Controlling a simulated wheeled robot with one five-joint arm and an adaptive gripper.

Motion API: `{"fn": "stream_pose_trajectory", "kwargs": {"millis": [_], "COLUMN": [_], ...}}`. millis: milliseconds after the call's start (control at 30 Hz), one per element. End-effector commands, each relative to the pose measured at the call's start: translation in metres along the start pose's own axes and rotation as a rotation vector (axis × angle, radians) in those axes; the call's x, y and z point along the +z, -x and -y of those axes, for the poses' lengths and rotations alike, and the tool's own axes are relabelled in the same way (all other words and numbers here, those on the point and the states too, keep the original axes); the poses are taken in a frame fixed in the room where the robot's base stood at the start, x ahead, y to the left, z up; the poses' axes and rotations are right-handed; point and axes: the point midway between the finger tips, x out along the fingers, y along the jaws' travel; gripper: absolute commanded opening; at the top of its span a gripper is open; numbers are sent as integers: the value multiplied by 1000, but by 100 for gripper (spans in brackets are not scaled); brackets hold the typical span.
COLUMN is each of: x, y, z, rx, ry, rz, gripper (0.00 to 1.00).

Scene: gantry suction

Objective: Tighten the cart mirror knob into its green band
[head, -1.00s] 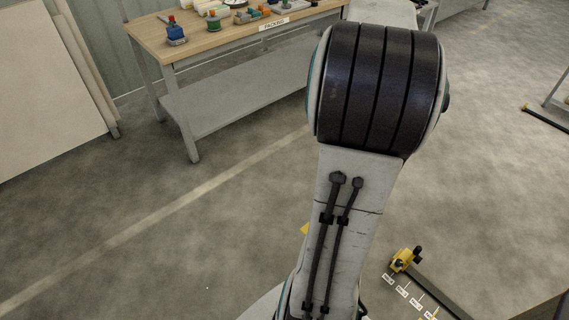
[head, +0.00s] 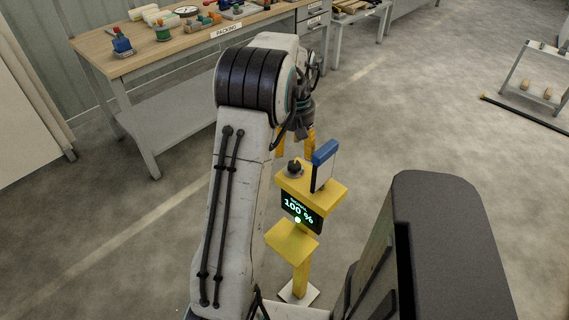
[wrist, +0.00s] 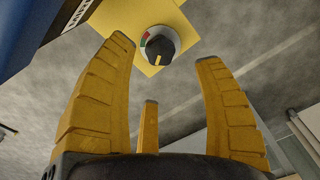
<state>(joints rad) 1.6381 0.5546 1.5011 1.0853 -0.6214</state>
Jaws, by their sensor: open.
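The knob (wrist: 160,46) is black with an orange pointer line, on a pale round dial on a yellow plate (wrist: 118,32). Green and red marks show at the dial's left edge; the pointer points down in the wrist view, away from them. In the head view the knob (head: 294,168) is on top of the yellow stand (head: 292,240), whose screen (head: 300,210) reads 100 %. A blue-edged panel (head: 324,165) stands upright beside it. My gripper (wrist: 168,52) is open and empty; its fingers appear either side of the knob without visible contact. In the head view my gripper (head: 295,143) is above and behind the knob.
A packing bench (head: 180,55) with several small items stands at the back left. A large dark form (head: 430,240) fills the lower right; I cannot tell what it is. A grey metal frame (head: 535,75) is at the far right. The floor at left is clear.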

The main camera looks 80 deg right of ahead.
Motion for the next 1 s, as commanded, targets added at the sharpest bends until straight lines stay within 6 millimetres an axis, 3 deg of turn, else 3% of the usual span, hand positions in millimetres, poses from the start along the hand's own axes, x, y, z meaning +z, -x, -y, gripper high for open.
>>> {"fn": "stream_pose_trajectory", "kwargs": {"millis": [300, 500, 967, 1000], "x": [1, 0, 0, 0], "y": [-41, -56, -61, -61], "z": [1, 1, 1, 1], "rx": [-3, -2, 0, 0], "ry": [1, 1, 1, 1], "rz": [4, 2, 0, 0], "gripper": [63, 63, 63, 60]}}
